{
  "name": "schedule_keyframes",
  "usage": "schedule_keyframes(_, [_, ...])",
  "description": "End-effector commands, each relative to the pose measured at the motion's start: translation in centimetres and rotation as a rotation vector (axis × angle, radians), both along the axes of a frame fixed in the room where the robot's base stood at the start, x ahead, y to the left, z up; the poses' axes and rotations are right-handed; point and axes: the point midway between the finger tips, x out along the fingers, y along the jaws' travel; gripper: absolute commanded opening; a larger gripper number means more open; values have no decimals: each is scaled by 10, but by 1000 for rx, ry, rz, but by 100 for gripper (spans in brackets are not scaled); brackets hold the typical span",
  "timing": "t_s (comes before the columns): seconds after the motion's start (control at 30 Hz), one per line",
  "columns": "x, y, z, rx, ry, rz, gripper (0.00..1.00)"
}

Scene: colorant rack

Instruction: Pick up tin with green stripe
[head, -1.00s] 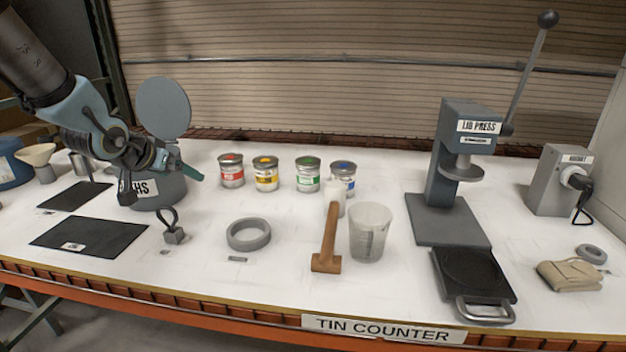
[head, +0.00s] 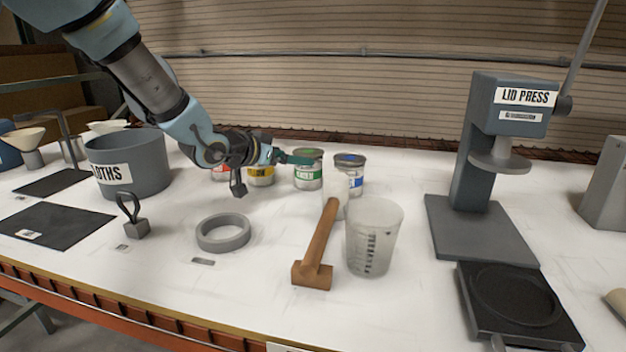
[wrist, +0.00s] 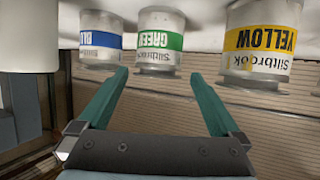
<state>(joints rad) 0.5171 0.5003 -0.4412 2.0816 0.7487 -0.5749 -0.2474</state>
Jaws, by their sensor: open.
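The tin with the green stripe (head: 307,175) stands upright in the back row on the counter. In the wrist view the green tin (wrist: 155,42) appears upside down, just beyond and between the fingertips. My gripper (head: 293,158) is at the tin's left side in the head view, its teal fingers overlapping the tin's near edge. In the wrist view my gripper (wrist: 160,76) is open with its two fingers apart and nothing between them. I cannot tell whether a finger touches the tin.
The yellow tin (head: 261,177) and blue tin (head: 351,172) flank the green one closely. A red tin (head: 220,173) is partly hidden by my arm. A lid press (head: 510,110) is at right.

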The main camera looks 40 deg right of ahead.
Motion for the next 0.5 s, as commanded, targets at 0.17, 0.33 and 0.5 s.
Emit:
schedule_keyframes(0.17, [2, -26, -10, 2, 2, -2, 100])
schedule_keyframes(0.33, [5, -44, -17, 2, 2, -1, 100])
schedule_keyframes(0.5, [6, -55, -21, 2, 2, -1, 100])
